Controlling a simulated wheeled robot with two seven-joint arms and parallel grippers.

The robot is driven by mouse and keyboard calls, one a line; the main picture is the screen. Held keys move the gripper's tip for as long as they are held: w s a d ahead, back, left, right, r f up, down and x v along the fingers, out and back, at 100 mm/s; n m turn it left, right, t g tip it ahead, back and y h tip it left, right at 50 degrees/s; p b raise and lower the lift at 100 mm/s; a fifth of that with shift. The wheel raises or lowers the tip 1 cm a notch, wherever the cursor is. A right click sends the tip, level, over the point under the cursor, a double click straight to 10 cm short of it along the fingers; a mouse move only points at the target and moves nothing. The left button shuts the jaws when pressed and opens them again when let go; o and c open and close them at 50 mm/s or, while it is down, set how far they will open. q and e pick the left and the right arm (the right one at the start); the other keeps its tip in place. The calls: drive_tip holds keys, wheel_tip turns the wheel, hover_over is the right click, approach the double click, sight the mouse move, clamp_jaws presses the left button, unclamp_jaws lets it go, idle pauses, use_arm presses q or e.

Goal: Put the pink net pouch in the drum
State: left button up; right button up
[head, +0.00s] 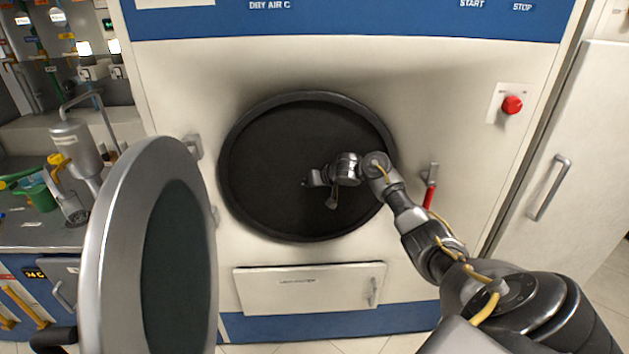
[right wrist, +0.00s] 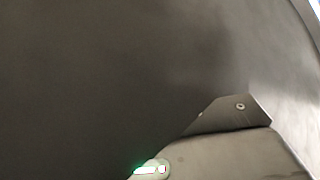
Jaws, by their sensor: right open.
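The drum (head: 285,150) is a dark round opening with a black rim in the front of a white and blue machine. Its round metal door (head: 120,230) stands swung open to the left. My right arm reaches into the opening from the right. My right gripper (head: 318,194) is inside the opening, right of its middle, with its fingers apart and nothing seen between them. The right wrist view shows one finger (right wrist: 230,116) against a dark grey surface. I see no pink net pouch in either view. My left gripper is not in view.
A red-handled lever (head: 429,188) and a red button (head: 512,105) are on the machine front, right of the opening. A closed flap (head: 310,290) is below it. A counter with bottles and a green cup (head: 40,196) stands at the left. A white cabinet is at the right.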

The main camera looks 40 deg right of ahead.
drive_tip(key=v, duration=1)
drive_tip(key=shift+s+r, duration=0.15)
drive_tip(key=shift+s, duration=0.05)
idle(0.6)
